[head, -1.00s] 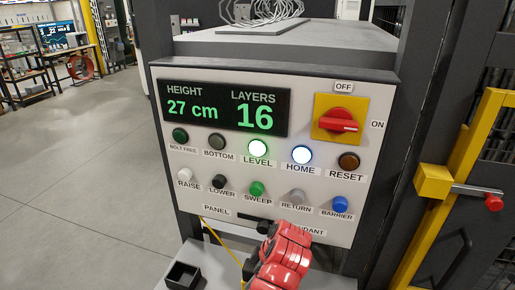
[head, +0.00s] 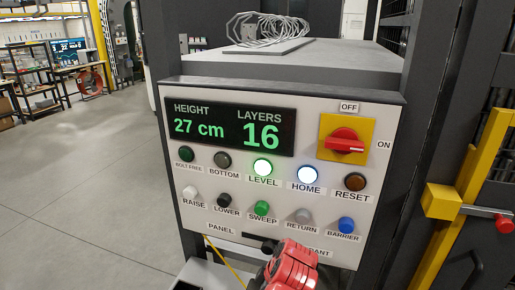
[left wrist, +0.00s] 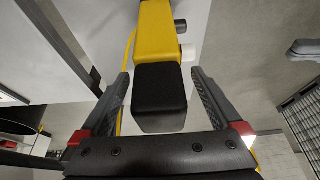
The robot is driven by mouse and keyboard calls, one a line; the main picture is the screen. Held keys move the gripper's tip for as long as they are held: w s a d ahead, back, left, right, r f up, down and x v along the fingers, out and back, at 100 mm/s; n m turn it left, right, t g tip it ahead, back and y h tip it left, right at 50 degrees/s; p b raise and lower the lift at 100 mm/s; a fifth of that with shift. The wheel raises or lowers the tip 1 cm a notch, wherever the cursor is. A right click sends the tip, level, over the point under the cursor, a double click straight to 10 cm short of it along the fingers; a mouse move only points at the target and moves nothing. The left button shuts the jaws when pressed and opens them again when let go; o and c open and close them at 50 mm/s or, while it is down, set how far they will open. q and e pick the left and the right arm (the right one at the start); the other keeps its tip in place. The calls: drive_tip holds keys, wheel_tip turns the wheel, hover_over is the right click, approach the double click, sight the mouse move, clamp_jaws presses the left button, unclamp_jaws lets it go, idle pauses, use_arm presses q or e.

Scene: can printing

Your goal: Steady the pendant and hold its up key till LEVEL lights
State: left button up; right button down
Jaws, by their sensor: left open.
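In the left wrist view, the pendant is a yellow body (left wrist: 162,32) with a black end block (left wrist: 160,95). A black key (left wrist: 180,24) and a white key (left wrist: 187,52) stick out from its right side. My left gripper (left wrist: 160,78) is open, with one finger on each side of the black block and visible gaps. In the head view, my red arm part (head: 292,268) covers the panel's lower edge; the pendant is hidden there. The LEVEL lamp (head: 262,167) glows green-white. The display (head: 230,128) reads 27 cm and 16 layers. My right gripper is out of view.
The control panel (head: 225,238) also has a lit HOME lamp (head: 308,174) and a red rotary switch (head: 345,141). A yellow cable (head: 228,266) hangs below it. A yellow post (head: 468,165) stands at right. The floor (head: 90,190) at left is clear.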

use_arm(q)
drive_tip(key=v, duration=1.1)
drive_tip(key=shift+s, duration=0.25)
